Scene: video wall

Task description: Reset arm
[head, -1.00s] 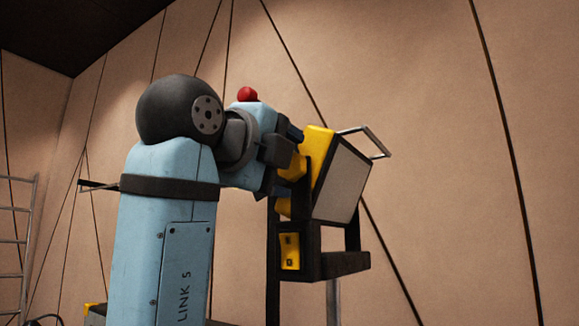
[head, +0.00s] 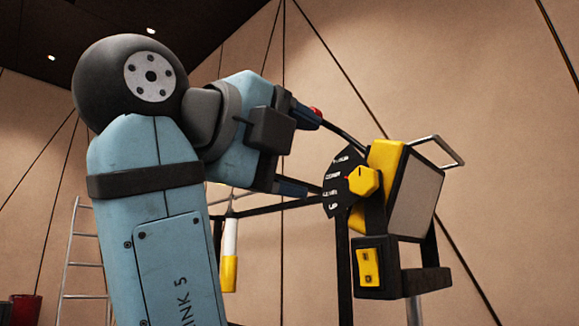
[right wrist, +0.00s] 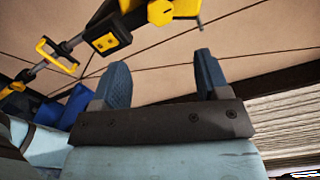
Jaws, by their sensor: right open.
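My right arm rises at the left of the head view, its light blue link marked LINK 5 leaning left. My right gripper (head: 314,155) is open and empty, with its two blue fingers apart. It is left of a yellow knob (head: 363,181) on a black dial plate (head: 338,180) with white lettering. The right wrist view also shows the open fingers (right wrist: 160,63), with bare wall between them. The knob shows at the top of that view (right wrist: 160,12), clear of the fingers. My left gripper is not in view.
A yellow and black lamp-like unit (head: 415,195) with a metal handle stands on a dark frame right of the gripper. A yellow and white cylinder (head: 230,255) hangs behind my arm. A ladder (head: 82,262) and a red container (head: 25,308) are at left. The wall at right is open.

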